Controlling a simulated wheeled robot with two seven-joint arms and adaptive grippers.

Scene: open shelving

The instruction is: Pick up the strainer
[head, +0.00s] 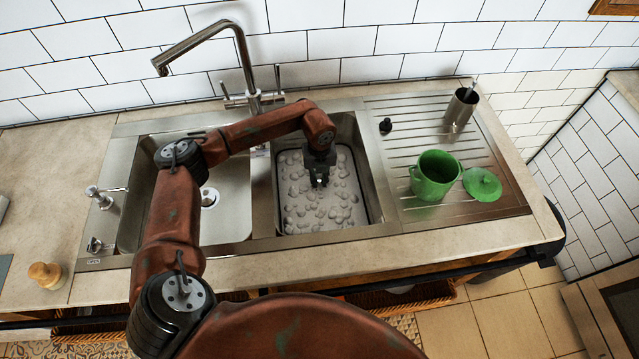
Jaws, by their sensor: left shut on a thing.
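A light grey rectangular piece with many rounded bumps or holes, which appears to be the strainer (325,208), lies inside the right sink basin. Its rim runs close to the basin walls. My left gripper (319,182) points down into this basin, over the upper middle of the strainer. Its fingers are shut on it, though the exact contact is small and dark in the head view. My left forearm crosses the left basin and the divider. My right gripper is not in view.
The left basin (225,215) is empty around its drain. A tall faucet (243,60) stands behind the basins. On the drainboard at right stand a green pot (432,180), its lid (482,184), a metal cup (461,105) and a small black item (385,125).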

